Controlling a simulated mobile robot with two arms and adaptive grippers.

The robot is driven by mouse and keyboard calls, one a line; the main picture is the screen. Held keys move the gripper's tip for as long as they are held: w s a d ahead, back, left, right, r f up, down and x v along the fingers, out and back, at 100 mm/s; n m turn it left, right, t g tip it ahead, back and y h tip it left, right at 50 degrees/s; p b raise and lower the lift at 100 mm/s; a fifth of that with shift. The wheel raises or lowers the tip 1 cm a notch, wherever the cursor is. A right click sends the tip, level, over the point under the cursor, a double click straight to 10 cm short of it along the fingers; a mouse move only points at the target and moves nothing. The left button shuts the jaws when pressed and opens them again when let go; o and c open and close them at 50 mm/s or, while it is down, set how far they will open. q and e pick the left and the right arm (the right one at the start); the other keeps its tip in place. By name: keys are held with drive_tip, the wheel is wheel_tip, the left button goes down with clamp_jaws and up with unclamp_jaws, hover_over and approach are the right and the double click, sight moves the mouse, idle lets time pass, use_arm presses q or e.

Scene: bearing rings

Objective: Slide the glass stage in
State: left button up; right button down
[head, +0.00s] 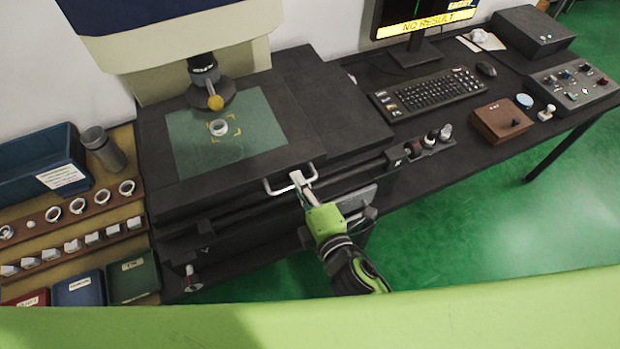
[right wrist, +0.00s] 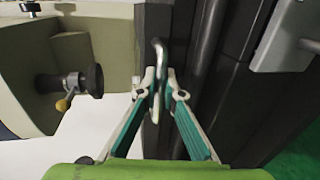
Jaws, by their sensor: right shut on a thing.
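The glass stage (head: 178,150) is a greenish plate set in a black frame under the microscope head. A bearing ring (head: 219,127) lies on it inside yellow corner marks, below the lens (head: 205,78). A pale bar handle (head: 275,189) sticks out from the front edge of the stage frame. My right gripper (head: 299,180) is shut on this handle near its right end. In the right wrist view the handle (right wrist: 158,48) runs between the fingertips (right wrist: 160,80). My left gripper is not in view.
At left, a wooden rack (head: 100,198) holds several rings, beside a blue bin (head: 40,165) and several small boxes. At right, the desk carries a keyboard (head: 428,92), a brown box (head: 497,124) and a control panel (head: 575,85). Green floor is open in front.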

drive_tip(key=shift+a, duration=0.1)
drive_tip(key=c, duration=2.4)
unclamp_jaws()
drive_tip(key=shift+s+a, duration=0.1)
drive_tip(key=shift+c, duration=0.2)
drive_tip(key=v, duration=1.2)
